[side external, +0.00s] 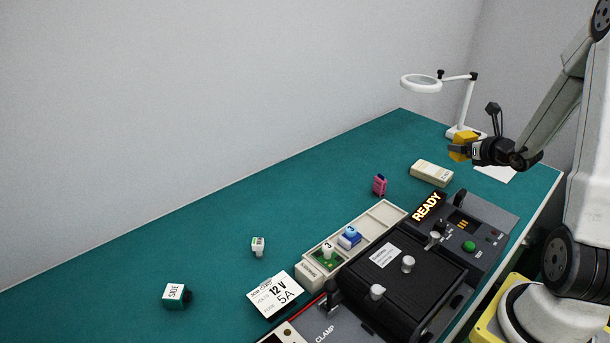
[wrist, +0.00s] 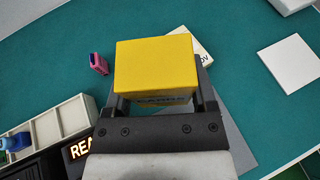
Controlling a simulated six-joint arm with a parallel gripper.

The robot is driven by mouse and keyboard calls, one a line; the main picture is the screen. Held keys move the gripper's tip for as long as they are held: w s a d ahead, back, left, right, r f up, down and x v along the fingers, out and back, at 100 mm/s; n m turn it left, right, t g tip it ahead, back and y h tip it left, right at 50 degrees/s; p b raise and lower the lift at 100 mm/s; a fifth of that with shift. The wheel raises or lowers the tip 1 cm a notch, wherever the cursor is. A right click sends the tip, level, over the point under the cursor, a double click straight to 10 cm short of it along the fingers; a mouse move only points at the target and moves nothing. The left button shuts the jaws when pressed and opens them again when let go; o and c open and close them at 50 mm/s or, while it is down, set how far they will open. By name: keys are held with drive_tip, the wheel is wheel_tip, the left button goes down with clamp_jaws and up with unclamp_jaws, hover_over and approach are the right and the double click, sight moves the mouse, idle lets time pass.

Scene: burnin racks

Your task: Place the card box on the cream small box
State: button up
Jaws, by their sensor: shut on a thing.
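A yellow card box (wrist: 154,66) with dark lettering on its side is between the fingers of my gripper (wrist: 160,105) in the wrist view. In the side view the card box (side external: 463,145) shows at the end of my gripper (side external: 468,151), held above the table at the far right. My gripper is shut on it. The cream small box (side external: 431,173) lies flat on the green table, below and left of my gripper in the side view. In the wrist view the cream box (wrist: 204,51) is partly hidden behind the card box.
A white magnifier lamp (side external: 466,105) stands behind my gripper. A pink item (side external: 380,185) stands left of the cream box. A black test unit with a READY display (side external: 429,206) and a compartment tray (side external: 386,214) are in front. A white sheet (wrist: 292,63) lies to the right.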

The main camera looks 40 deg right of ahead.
drive_tip(key=shift+s+d, duration=0.15)
drive_tip(key=w+d+f, duration=0.4)
drive_tip(key=w+d, duration=0.2)
drive_tip(key=w, duration=0.1)
hover_over(433, 170)
drive_tip(key=shift+s+a+f, duration=0.1)
drive_tip(key=shift+a+f, duration=0.05)
drive_tip(key=shift+f, duration=2.5)
drive_tip(key=shift+f, duration=0.1)
drive_tip(key=shift+w+f, duration=0.15)
drive_tip(key=shift+w, duration=0.05)
drive_tip(key=shift+d+f, duration=0.2)
drive_tip(key=shift+f, duration=1.4)
drive_tip(key=shift+f, duration=0.15)
drive_tip(key=o, duration=1.2)
